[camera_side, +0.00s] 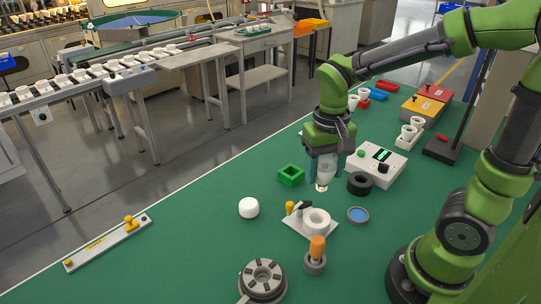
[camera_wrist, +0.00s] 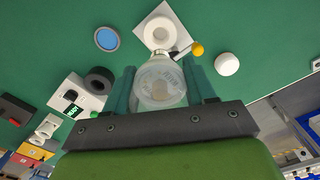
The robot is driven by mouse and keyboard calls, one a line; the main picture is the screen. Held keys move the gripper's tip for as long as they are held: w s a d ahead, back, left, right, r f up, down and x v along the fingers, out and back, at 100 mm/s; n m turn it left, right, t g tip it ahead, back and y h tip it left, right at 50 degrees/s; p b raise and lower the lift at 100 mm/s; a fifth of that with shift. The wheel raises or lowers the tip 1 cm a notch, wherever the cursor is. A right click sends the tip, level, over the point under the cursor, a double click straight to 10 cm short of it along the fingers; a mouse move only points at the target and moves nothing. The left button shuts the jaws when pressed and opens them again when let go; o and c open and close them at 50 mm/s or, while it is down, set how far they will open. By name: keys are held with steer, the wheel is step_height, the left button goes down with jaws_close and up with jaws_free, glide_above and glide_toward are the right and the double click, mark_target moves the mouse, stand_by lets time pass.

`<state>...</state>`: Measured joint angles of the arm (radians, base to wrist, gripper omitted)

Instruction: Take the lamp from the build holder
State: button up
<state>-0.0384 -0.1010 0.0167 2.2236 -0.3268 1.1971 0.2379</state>
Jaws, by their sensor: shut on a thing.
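My gripper (camera_side: 323,166) is shut on the lamp (camera_side: 323,182), a whitish bulb that hangs below the fingers over the green table. In the wrist view, the lamp (camera_wrist: 160,84) sits between the two teal fingers of my gripper (camera_wrist: 162,78). The build holder (camera_side: 317,222) is a white plate with a round white ring, a dark lever and a yellow knob. In the side view it lies nearer the camera, apart from the lamp. In the wrist view, the build holder (camera_wrist: 176,24) shows beyond the lamp, which overlaps its near edge.
A black ring (camera_side: 360,184) and a white box with a display (camera_side: 377,162) stand right of the lamp. A green square frame (camera_side: 291,175) is to the left. A blue disc (camera_side: 357,215), white cap (camera_side: 249,208) and orange-handled tool (camera_side: 316,250) surround the holder. The left tabletop is mostly clear.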

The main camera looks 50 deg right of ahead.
mark_target(327, 156)
steer(key=shift+r, duration=1.6)
